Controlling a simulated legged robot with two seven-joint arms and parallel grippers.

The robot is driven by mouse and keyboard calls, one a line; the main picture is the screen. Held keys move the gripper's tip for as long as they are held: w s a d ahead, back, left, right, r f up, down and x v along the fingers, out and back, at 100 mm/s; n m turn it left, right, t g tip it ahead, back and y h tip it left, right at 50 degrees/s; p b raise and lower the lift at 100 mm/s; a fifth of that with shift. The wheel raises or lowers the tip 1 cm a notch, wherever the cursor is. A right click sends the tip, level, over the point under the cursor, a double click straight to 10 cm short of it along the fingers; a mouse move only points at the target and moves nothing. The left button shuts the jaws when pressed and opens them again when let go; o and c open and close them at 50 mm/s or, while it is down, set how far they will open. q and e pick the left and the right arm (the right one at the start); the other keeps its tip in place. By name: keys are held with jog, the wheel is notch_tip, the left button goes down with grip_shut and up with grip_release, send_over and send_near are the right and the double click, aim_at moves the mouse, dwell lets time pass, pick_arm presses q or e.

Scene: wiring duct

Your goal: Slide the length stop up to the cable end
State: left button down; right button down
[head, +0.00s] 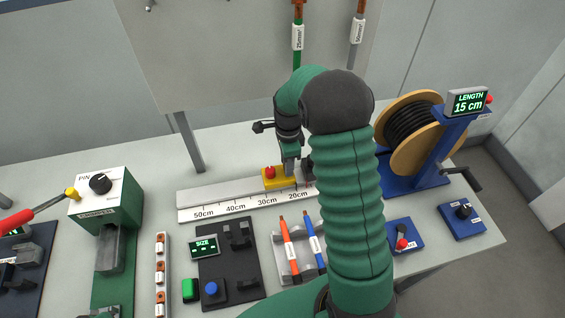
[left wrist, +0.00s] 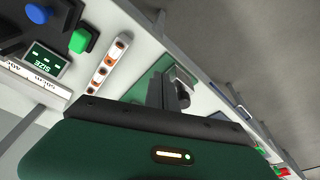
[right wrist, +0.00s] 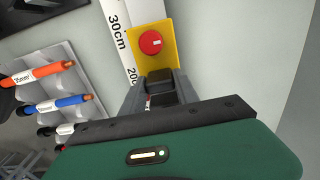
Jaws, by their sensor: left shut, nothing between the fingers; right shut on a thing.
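The length stop is a yellow block with a red knob (head: 269,174) on the grey measuring rail (head: 215,194), between the 20 cm and 30 cm marks. It also shows in the right wrist view (right wrist: 168,60). My right gripper (head: 291,168) is low at the block's right end, its fingers shut on the stop; the exact contact is partly hidden. The black cable is wound on the wooden spool (head: 418,145); its end is hidden behind my right arm. My left gripper (left wrist: 172,90) is shut and empty, seen only in the left wrist view.
The length display (head: 467,103) reads 15 cm. The rail left of the stop is clear.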

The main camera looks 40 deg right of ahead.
jog(key=d, duration=0.1)
jog(key=s+d, duration=0.1)
jog(key=d, duration=0.1)
jog(key=shift+s+d+r, duration=0.15)
jog(key=shift+s+d, duration=0.1)
jog(key=shift+s, duration=0.05)
jog(key=c, duration=1.1)
grip_release()
jog(key=shift+a, duration=0.1)
jog(key=shift+c, duration=0.2)
jog(key=shift+o, duration=1.1)
notch_tip(320, 180, up, 12)
jog(key=shift+d+f, duration=0.2)
